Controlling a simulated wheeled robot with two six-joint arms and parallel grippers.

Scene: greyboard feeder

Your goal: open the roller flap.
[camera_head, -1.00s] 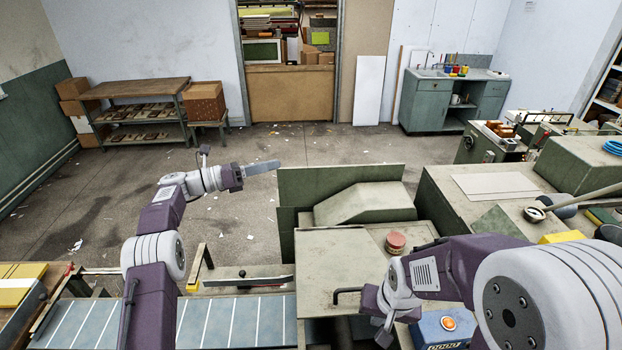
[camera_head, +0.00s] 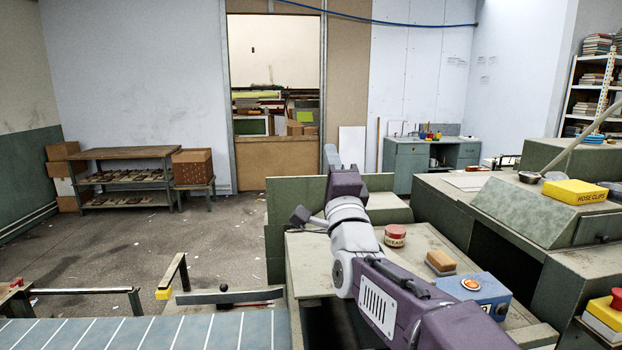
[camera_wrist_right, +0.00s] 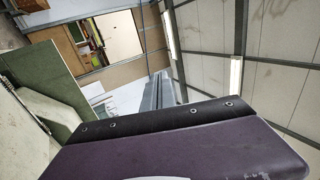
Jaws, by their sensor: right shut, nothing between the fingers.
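The green machine (camera_head: 305,268) stands in front of me, with an upright green panel (camera_head: 292,215) and a sloped hood (camera_head: 388,207) at its back. I cannot tell for certain which part is the roller flap. My right arm crosses the machine and hides part of its top. My right gripper (camera_head: 331,156) points up and away above the hood, shut and empty; its grey fingers (camera_wrist_right: 158,92) also show in the right wrist view, touching nothing. My left gripper is out of view.
A red tin (camera_head: 395,236), a brush (camera_head: 440,262) and a blue box with an orange button (camera_head: 472,288) sit right of my arm. A yellow hose-clip box (camera_head: 575,192) lies on the right-hand machine.

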